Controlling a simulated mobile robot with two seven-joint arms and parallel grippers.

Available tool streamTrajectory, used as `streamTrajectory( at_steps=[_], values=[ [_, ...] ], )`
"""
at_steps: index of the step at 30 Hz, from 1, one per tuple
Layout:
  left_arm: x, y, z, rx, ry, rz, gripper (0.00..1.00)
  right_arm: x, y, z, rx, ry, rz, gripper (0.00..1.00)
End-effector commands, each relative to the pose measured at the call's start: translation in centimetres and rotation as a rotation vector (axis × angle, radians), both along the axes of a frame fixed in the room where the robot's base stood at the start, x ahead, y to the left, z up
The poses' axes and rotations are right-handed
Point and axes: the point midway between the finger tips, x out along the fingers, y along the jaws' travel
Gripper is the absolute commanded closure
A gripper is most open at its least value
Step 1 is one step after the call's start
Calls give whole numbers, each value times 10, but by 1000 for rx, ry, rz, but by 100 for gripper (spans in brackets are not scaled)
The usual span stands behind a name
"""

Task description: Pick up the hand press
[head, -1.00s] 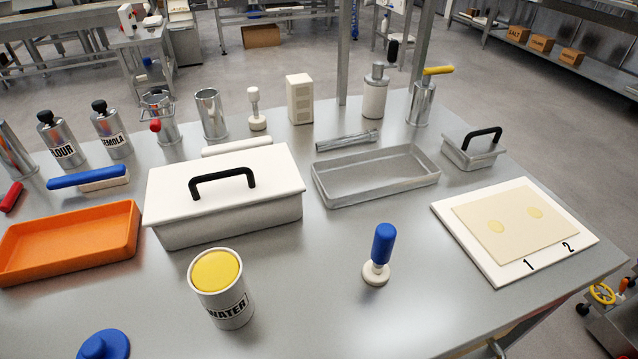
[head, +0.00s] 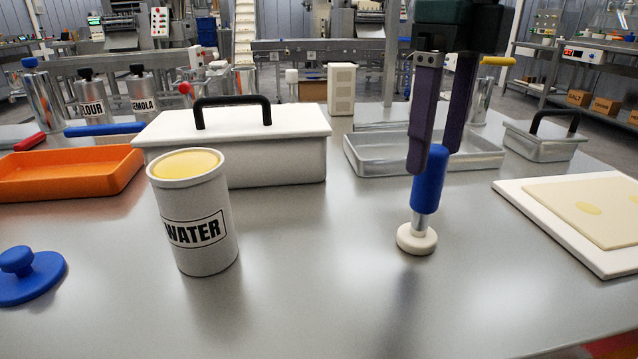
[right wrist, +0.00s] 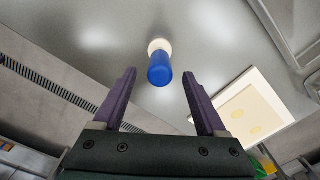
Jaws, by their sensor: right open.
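The hand press (head: 428,180) has a blue handle, a short metal neck and a round white base. It stands upright on the steel table, right of the water canister. My right gripper (head: 436,160) points down over it, open, with its purple fingers near the top of the handle. In the right wrist view the press (right wrist: 160,72) lies ahead, centred between the spread fingers (right wrist: 160,85) and a little beyond their tips. Nothing is held. My left gripper is in neither view.
A water canister (head: 205,225) with a yellow top stands left of the press. A white lidded box (head: 290,155) and a metal tray (head: 375,168) are behind. A white board (head: 560,235) with dough lies right. The table between canister and press is clear.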

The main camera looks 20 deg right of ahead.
Motion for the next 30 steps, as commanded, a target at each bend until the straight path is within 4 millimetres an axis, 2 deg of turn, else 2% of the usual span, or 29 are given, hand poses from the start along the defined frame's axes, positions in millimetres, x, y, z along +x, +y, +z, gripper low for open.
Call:
streamTrajectory(
  at_steps=[1,12,15,21,23,30],
  values=[
    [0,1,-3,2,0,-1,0,-1,0,-9,0,3,0,26],
    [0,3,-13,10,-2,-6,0,1,0,-61,2,2,1,26],
    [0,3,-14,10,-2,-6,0,1,0,-68,2,2,1,26],
    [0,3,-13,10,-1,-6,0,1,0,-68,2,0,2,26],
    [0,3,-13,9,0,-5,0,1,0,-68,2,0,2,30],
    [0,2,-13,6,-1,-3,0,1,0,-68,2,0,2,57]
  ],
)
